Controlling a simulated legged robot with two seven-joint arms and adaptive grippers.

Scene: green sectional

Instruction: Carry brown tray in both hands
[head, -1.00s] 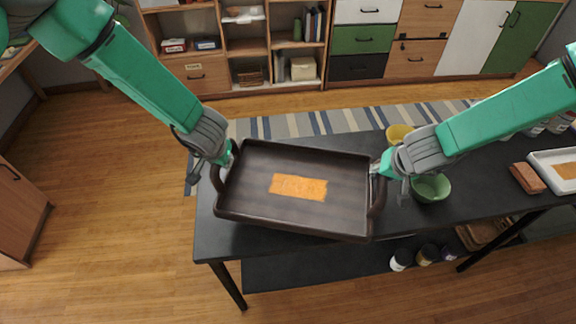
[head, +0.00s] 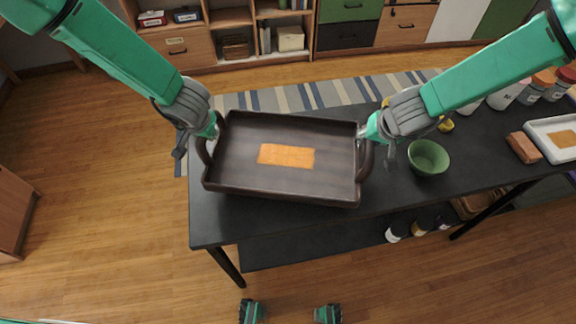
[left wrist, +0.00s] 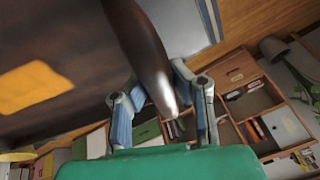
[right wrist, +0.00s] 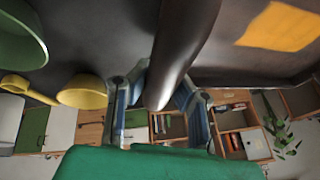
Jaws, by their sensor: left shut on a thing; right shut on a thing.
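The brown tray (head: 240,165) is a dark rectangular tray with raised rims, a handle at each end and an orange patch on its floor. It is over the left part of the black table, slightly tilted in the picture; I cannot tell if it touches the tabletop. My left gripper (head: 212,137) is shut on the tray's left handle, which runs between the fingers in the left wrist view (left wrist: 150,60). My right gripper (head: 366,134) is shut on the right handle, which also shows between the fingers in the right wrist view (right wrist: 180,50).
The black table (head: 410,199) extends right. A green bowl (head: 428,158) stands on it near my right gripper, with yellow ware partly hidden behind my arm. A brown block (head: 523,147), a white tray (head: 541,127) and several jars are farther right. Open floor (head: 100,170) lies left.

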